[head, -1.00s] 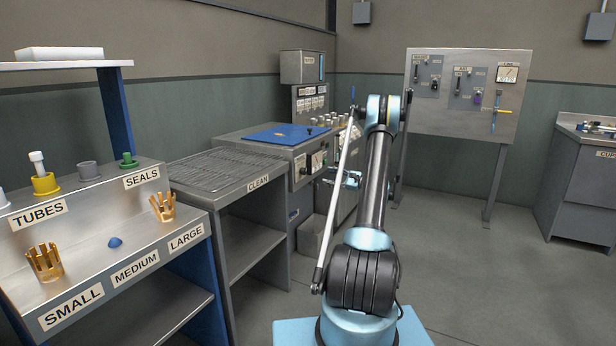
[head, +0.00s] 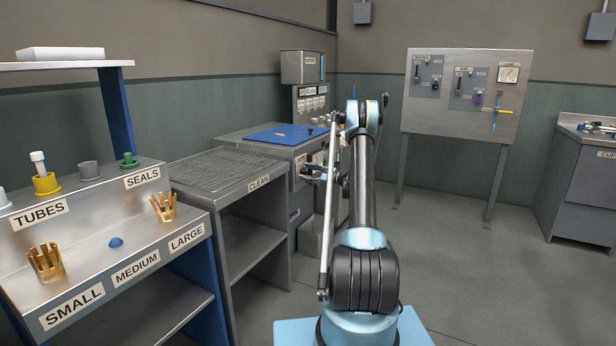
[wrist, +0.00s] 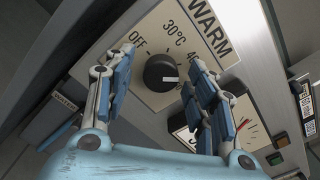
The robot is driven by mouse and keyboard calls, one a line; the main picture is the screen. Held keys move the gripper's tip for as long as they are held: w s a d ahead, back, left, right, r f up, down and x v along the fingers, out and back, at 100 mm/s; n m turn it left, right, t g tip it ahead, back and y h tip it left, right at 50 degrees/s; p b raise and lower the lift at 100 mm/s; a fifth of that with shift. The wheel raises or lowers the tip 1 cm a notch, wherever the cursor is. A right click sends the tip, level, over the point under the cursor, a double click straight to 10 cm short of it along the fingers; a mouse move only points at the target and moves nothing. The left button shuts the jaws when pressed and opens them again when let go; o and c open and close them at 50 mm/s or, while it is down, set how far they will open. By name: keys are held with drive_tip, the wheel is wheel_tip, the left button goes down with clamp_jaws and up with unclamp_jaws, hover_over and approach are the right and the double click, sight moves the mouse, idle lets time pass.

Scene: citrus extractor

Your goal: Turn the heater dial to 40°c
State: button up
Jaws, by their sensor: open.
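The heater dial (wrist: 160,73) is a round black knob on a cream plate (wrist: 160,100), marked OFF, 30°C, a partly hidden 40 and WARM. Its white mark lies on the knob's right side, toward my right finger; I cannot tell exactly which marking it points to. My gripper (wrist: 160,64) is open, with one blue-padded finger to each side of the dial in the wrist view. I cannot tell whether either finger touches it. In the head view my gripper (head: 318,174) is at the front of the machine, and my arm hides part of that front.
A gauge (wrist: 248,128) with a red needle sits beside the dial plate, partly behind my right finger. The machine has a blue board (head: 287,134) on top. A CLEAN rack table (head: 222,190) stands to its left. Floor at right is clear.

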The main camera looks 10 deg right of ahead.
drive_tip(key=c, duration=1.1)
drive_tip(key=shift+n, duration=1.1)
drive_tip(key=shift+a, duration=0.1)
drive_tip(key=o, duration=1.1)
